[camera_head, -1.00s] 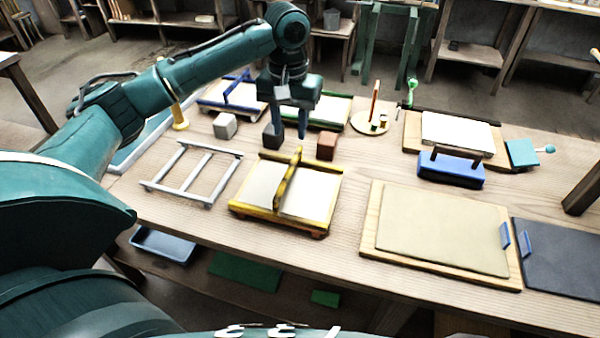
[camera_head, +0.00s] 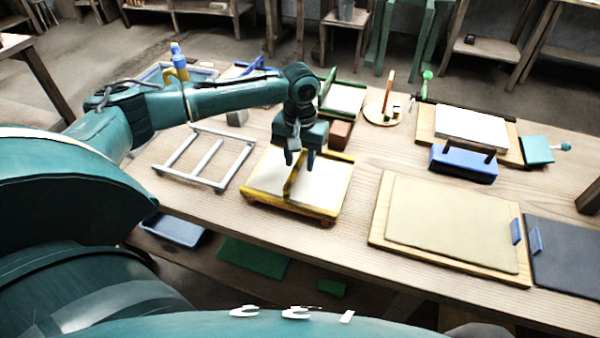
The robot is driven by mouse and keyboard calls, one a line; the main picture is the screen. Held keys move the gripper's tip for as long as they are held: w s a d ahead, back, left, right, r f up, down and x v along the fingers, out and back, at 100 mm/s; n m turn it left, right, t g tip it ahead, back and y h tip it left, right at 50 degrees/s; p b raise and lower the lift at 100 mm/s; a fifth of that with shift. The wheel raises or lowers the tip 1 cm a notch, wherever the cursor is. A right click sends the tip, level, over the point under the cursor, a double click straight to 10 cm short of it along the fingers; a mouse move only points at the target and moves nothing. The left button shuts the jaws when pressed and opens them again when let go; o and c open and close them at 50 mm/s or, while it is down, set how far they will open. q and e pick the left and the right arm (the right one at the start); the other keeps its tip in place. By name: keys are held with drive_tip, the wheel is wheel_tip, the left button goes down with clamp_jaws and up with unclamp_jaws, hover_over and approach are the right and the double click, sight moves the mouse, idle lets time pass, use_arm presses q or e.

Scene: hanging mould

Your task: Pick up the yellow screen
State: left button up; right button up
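The yellow screen (camera_head: 324,191) lies flat on the wooden table near the middle of the view. It has a yellow frame, pale panels and a raised yellow bar across its middle. My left gripper (camera_head: 300,159) points down over the far part of this bar. Its two fingers are apart, one on each side of the bar as seen from here. I cannot tell whether they touch it. The far part of the bar is partly hidden by the gripper. My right gripper is not in view.
A grey ladder-like frame (camera_head: 206,158) lies left of the screen. A brown block (camera_head: 340,134) stands just behind it. A tan board (camera_head: 450,222) lies to the right, with a blue-based handled tool (camera_head: 464,165) behind it. Bare table shows between the screen and the board.

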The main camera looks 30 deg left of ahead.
use_arm(q)
drive_tip(key=shift+f, duration=0.1)
drive_tip(key=shift+c, duration=0.2)
clamp_jaws()
